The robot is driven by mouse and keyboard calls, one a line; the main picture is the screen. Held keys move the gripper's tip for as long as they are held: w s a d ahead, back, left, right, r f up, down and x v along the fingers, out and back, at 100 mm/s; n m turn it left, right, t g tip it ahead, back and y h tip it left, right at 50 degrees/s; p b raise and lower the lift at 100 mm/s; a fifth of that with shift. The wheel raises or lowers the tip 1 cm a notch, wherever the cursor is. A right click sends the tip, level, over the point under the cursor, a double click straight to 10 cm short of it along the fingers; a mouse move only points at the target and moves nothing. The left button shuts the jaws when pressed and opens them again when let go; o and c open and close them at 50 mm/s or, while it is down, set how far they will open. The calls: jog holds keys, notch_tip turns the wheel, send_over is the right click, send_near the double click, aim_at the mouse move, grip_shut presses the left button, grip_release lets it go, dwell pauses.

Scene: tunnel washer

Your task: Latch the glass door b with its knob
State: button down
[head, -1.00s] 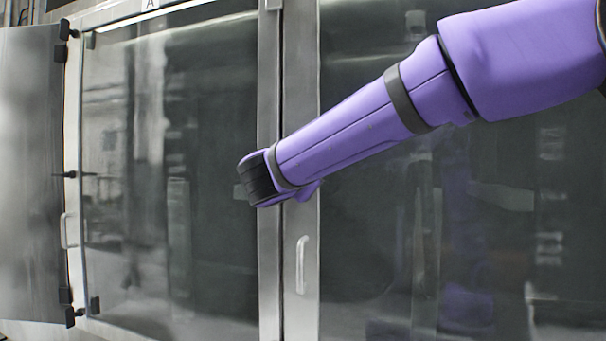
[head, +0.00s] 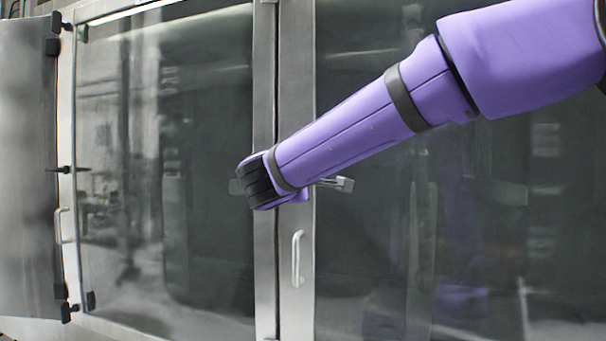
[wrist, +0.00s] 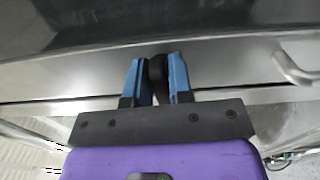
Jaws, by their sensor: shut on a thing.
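Glass door b, taken to be the right-hand door (head: 375,265), has a dark pane in a steel frame and looks closed against the middle post; its letter is not in view. Its knob (wrist: 157,72) is a small dark piece in the wrist view, between the two blue fingertips. My gripper (wrist: 157,78) is shut on it, in front of the steel frame strip. In the head view my purple forearm and dark wrist hide the knob and the fingers. I cannot tell the knob's turn angle.
A bar handle (head: 297,258) sits on the frame below my wrist; it also shows at the right of the wrist view (wrist: 295,66). The left glass door (head: 205,250) looks closed. An opened panel (head: 28,180) stands at the far left.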

jog(key=shift+f+m, duration=0.1)
jog(key=shift+m, duration=0.4)
jog(key=c, duration=1.2)
grip_release()
jog(key=shift+o, duration=0.2)
jog(key=v, duration=1)
jog(key=shift+s, duration=0.4)
